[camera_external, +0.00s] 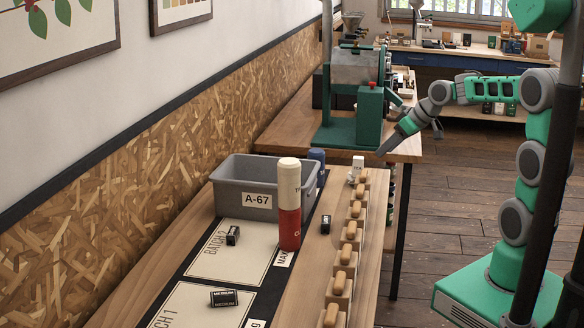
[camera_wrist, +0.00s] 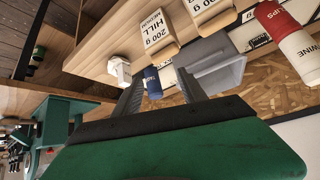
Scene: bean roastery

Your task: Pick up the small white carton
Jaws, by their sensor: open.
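The small white carton (camera_external: 358,162) stands at the far end of the bench, just beyond the row of wooden-handled blocks. It also shows in the wrist view (camera_wrist: 119,70), left of my fingers and apart from them. My gripper (camera_external: 408,143) is open and empty, up and to the right of the carton in the external view. In the wrist view my gripper's two dark fingers (camera_wrist: 160,77) are spread, with a blue cylinder (camera_wrist: 152,84) showing between them in the background. Nothing is held.
A grey bin (camera_external: 232,190) marked A-67, a red-and-cream cylinder (camera_external: 289,215) and small black boxes (camera_external: 224,298) stand on the bench. Wooden-handled blocks (camera_external: 340,284) line its right edge. A green machine (camera_external: 362,112) is behind. Floor to the right is open.

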